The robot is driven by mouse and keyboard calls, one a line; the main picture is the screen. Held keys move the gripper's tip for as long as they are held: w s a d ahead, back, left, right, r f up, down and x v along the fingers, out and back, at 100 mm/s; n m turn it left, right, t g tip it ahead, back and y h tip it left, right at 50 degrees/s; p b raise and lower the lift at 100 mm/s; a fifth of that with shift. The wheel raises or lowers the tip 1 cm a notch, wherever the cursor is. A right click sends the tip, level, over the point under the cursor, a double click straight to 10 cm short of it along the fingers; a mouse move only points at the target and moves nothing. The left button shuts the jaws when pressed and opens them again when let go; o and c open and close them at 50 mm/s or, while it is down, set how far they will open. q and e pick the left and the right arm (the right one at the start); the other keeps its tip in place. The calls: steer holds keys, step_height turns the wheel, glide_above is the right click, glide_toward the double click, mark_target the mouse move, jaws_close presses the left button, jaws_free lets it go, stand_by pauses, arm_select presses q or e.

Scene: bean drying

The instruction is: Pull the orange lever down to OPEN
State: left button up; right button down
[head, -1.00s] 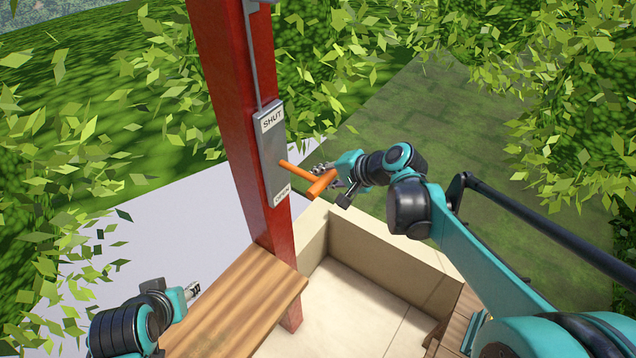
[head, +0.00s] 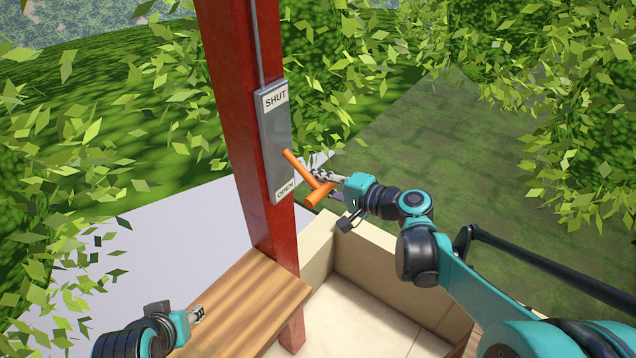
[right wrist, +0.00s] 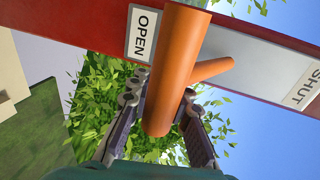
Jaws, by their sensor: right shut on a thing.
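The orange lever (head: 302,168) sticks out from a grey plate (head: 273,145) on a red post. The plate has a SHUT label (head: 275,99) at its top and an OPEN label (head: 285,191) at its bottom. The lever slants down, its crossbar grip out near the height of OPEN. My right gripper (head: 322,184) is shut on the grip; in the right wrist view the orange grip (right wrist: 178,75) lies between its two fingers, beside the OPEN label (right wrist: 142,34). My left gripper (head: 198,314) is away at the lower left, its fingers too small to judge.
The red post (head: 237,90) rises behind the lever. A wooden bench top (head: 245,300) lies below it, left of a cream low wall (head: 365,250). Leafy branches hang on both sides. The air around the lever is clear.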

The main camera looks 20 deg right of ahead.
steer(key=shift+w+a+r, duration=0.1)
steer(key=shift+w+a, duration=0.05)
stand_by(0.3)
steer(key=c, duration=1.8)
jaws_free()
steer(key=o, duration=0.4)
steer(key=shift+w+a, duration=0.1)
steer(key=shift+a, duration=0.05)
steer(key=shift+w+a, duration=0.15)
steer(key=v, duration=1.2)
